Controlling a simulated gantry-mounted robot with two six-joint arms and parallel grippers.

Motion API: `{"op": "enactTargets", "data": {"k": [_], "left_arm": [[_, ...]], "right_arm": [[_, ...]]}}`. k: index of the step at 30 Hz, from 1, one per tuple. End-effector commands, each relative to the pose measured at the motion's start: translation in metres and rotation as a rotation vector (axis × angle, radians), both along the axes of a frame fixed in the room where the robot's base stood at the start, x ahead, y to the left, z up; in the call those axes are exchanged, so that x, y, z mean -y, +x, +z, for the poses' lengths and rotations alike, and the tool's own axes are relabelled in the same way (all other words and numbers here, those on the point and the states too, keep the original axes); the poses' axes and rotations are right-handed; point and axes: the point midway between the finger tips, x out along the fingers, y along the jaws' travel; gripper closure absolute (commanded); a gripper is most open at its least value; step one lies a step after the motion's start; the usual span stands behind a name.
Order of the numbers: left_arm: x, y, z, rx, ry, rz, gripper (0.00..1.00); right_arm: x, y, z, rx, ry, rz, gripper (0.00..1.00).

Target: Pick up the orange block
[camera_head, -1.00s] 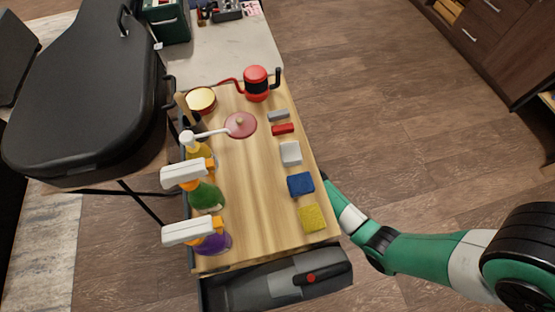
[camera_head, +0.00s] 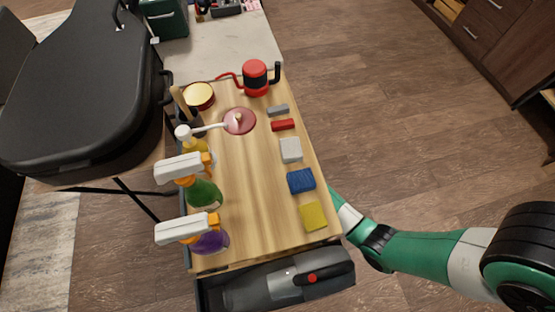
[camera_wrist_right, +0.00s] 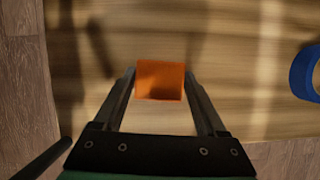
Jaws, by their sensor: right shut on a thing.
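The orange block (camera_wrist_right: 160,80) shows in the right wrist view, between the two fingers of my right gripper (camera_wrist_right: 160,84). The fingers are shut on its left and right sides. Behind it is a wooden surface (camera_wrist_right: 225,40); I cannot tell whether the block touches it or is lifted. In the head view the block and my right gripper are hidden, as my right arm reaches in past the right edge of the cart top (camera_head: 245,190). My left gripper is not in view.
A blue ring-shaped thing (camera_wrist_right: 306,74) lies at the right of the wrist view. The cart top holds spray bottles (camera_head: 203,190), a yellow block (camera_head: 314,216), a blue block (camera_head: 301,180) and a red pot (camera_head: 255,78). A black guitar case (camera_head: 75,90) stands at the left.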

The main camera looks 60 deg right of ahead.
Motion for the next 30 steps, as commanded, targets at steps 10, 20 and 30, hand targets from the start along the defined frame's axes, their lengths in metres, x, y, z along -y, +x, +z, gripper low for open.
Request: {"op": "enactTargets", "data": {"k": [10,20,30], "left_arm": [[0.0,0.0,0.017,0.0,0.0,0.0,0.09],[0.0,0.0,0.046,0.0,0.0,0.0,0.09],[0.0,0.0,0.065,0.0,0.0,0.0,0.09]], "right_arm": [[0.0,0.0,0.011,-0.001,0.0,0.0,0.81],[0.049,-0.052,0.011,-0.003,0.002,-0.009,0.81],[0.1,-0.105,0.008,-0.002,0.001,-0.007,0.81]]}}
